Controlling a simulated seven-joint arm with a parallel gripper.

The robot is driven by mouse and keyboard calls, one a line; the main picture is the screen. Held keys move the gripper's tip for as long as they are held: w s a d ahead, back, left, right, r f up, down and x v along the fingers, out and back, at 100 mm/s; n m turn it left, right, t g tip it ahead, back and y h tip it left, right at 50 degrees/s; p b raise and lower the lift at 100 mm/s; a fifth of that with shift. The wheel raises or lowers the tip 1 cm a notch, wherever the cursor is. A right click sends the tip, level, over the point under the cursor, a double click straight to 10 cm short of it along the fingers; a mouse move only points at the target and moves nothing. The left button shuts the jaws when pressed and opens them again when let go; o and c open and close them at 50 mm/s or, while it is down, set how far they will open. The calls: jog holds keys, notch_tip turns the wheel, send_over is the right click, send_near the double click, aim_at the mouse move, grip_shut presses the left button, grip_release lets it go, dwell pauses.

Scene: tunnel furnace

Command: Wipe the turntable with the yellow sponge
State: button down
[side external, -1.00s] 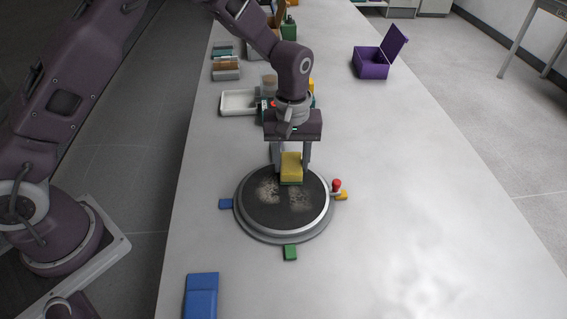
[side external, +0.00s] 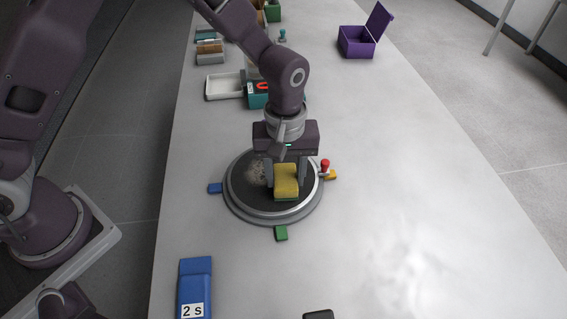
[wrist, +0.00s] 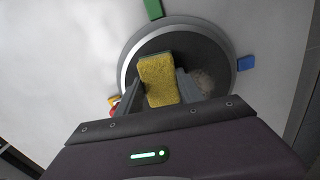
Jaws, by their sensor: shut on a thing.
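The turntable (side external: 240,198) is a round dark disc with a grey metal rim. It also shows in the wrist view (wrist: 202,47). My gripper (side external: 286,178) is shut on the yellow sponge (side external: 286,182), which has a green underside. The sponge is over the right part of the disc and looks low on or close to its surface; contact is hard to tell. A pale, speckled dirt patch (side external: 256,172) lies on the disc left of the sponge. In the wrist view the patch (wrist: 203,80) is right of the sponge (wrist: 158,80). The disc under the sponge is hidden.
Blue (side external: 215,188), green (side external: 281,233) and yellow (side external: 331,175) tabs surround the turntable. A red-knobbed peg (side external: 325,166) stands at its right. A blue box labelled "2 s" (side external: 195,285) is in front. A white tray (side external: 223,87) and open purple box (side external: 357,42) are behind. The right tabletop is clear.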

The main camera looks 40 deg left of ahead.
aim_at(288, 186)
jog(key=shift+s+d, duration=0.6)
jog(key=shift+s+d+r, duration=0.15)
jog(key=shift+r, duration=0.45)
jog(key=shift+s+d+r, duration=0.1)
jog(key=shift+d+r, duration=0.05)
jog(key=shift+r, duration=3.35)
jog(key=shift+a, duration=0.1)
jog(key=w+a+n, duration=0.1)
jog(key=w+a, duration=0.1)
jog(key=a, duration=1.2)
jog(key=w+a, duration=0.2)
jog(key=a, duration=1.2)
jog(key=f, duration=1)
jog(key=shift+s+a, duration=0.3)
jog(key=shift+f, duration=0.3)
